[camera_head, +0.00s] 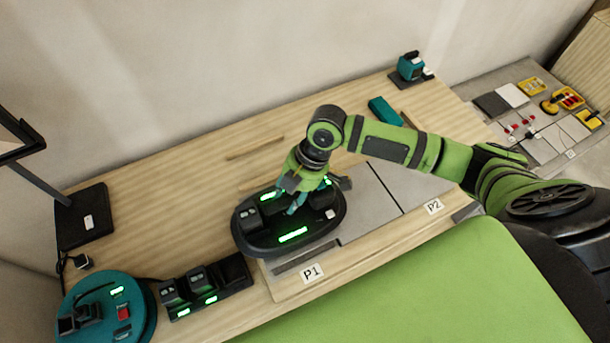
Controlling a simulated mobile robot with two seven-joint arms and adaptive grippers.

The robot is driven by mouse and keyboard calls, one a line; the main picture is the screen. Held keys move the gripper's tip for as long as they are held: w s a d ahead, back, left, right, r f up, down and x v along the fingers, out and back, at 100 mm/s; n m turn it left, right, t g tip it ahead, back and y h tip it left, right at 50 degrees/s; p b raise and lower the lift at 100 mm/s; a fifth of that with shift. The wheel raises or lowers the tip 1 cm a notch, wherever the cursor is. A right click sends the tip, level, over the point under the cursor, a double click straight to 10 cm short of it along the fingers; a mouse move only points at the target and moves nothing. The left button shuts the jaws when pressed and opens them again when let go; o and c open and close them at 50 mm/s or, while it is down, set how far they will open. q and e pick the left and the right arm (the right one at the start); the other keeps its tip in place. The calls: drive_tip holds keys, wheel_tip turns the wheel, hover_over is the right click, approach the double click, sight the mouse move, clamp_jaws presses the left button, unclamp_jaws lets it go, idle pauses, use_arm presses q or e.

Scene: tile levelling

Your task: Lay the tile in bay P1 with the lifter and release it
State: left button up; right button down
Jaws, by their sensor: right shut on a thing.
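My right gripper (297,200) reaches in from the right and is shut on the lifter (250,238), a dark oval device with glowing green displays. The lifter sits over bay P1, behind the P1 label (312,273), and covers most of the bay. I cannot see the tile under it clearly, nor whether it touches the bed. A dark strip (298,259) shows at the bay's front edge. Light grey tile surface (366,215) lies to the right, split by a dark gap, with the P2 label (433,206) in front. My left gripper is not in view.
A teal round device (143,318) and a black dock (237,273) with green lights stand at the front left. A black stand base (84,220) is at the far left. A teal block (384,112) and a teal tool (410,68) are at the back right.

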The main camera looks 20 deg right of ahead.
drive_tip(key=shift+a+r, duration=0.15)
drive_tip(key=shift+a, duration=0.1)
drive_tip(key=shift+d+f+b, duration=0.15)
drive_tip(key=shift+f+b, duration=0.2)
drive_tip(key=shift+f, duration=0.15)
drive_tip(key=shift+w+f, duration=0.1)
drive_tip(key=shift+f, duration=0.15)
wheel_tip(320, 180, down, 3)
drive_tip(key=b, duration=0.3)
drive_tip(key=shift+r, duration=0.2)
use_arm(q)
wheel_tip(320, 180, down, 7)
drive_tip(key=b, duration=0.3)
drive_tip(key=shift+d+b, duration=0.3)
drive_tip(key=shift+b, duration=0.05)
use_arm(e)
drive_tip(key=shift+f, duration=1.75)
use_arm(q)
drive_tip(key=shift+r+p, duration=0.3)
drive_tip(key=shift+p, duration=0.1)
use_arm(e)
drive_tip(key=shift+f, duration=0.3)
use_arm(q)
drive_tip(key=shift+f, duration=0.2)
use_arm(e)
drive_tip(key=shift+f, duration=0.45)
